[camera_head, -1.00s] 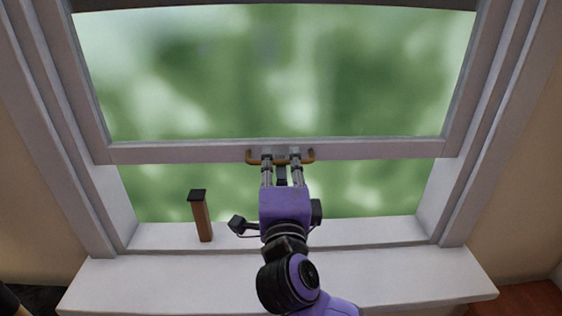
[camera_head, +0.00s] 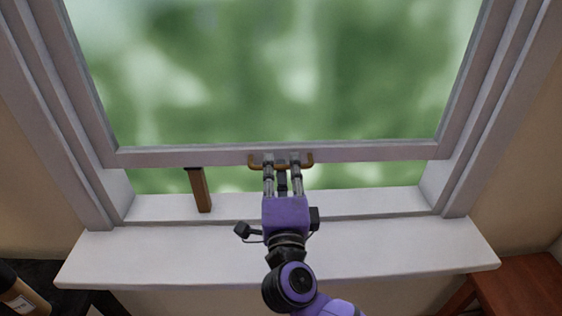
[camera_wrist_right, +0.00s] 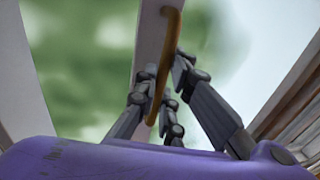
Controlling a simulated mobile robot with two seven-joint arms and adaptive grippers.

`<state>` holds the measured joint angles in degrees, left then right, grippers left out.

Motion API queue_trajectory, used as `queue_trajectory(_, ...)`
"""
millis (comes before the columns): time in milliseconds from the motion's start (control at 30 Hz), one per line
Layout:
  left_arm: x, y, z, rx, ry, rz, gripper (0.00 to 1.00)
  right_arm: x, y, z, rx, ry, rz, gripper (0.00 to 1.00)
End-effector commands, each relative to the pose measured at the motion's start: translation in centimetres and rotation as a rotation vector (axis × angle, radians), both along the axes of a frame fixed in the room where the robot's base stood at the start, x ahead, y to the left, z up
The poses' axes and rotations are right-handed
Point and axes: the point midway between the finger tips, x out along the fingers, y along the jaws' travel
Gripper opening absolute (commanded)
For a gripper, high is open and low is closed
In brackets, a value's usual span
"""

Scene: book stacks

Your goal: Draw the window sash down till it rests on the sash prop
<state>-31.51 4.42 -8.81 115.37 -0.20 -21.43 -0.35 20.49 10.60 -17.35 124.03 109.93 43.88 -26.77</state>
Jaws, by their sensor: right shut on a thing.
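The window sash (camera_head: 400,151) is a white frame around a green, blurred pane, with an open gap below its bottom rail. A brass-coloured handle (camera_head: 253,161) is on that rail and also shows in the right wrist view (camera_wrist_right: 172,40). My right gripper (camera_head: 281,160) is shut on the handle. The sash prop (camera_head: 203,192), a brown post with a dark cap, stands on the sill left of my gripper. The rail's lower edge overlaps the prop's cap in the head view; I cannot tell whether they touch. My left gripper is out of view.
The white sill (camera_head: 360,206) runs below the sash, with a wider ledge (camera_head: 150,258) in front. Side jambs frame both sides. A reddish-brown wooden piece (camera_head: 525,285) is at lower right, and a labelled cylinder (camera_head: 22,298) at lower left.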

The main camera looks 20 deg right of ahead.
Motion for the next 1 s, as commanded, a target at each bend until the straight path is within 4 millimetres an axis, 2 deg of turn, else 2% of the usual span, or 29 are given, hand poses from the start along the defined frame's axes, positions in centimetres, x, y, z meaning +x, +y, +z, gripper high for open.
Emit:
queue_trajectory(33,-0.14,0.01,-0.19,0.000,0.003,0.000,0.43,-0.07,0.04,-2.02,0.009,0.039,-0.001,0.00)
queue_trajectory(133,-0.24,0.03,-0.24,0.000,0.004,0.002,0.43,-0.08,0.07,-2.10,0.011,0.041,-0.001,0.00)
queue_trajectory(167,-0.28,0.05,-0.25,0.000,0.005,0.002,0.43,-0.07,0.08,-2.11,0.011,0.041,-0.001,0.12)
queue_trajectory(300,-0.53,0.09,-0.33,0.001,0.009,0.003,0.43,-0.07,0.08,-2.04,0.010,0.039,0.000,0.28)
queue_trajectory(1000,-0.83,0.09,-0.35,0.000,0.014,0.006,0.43,-0.34,0.10,-1.39,0.004,0.026,-0.001,0.28)
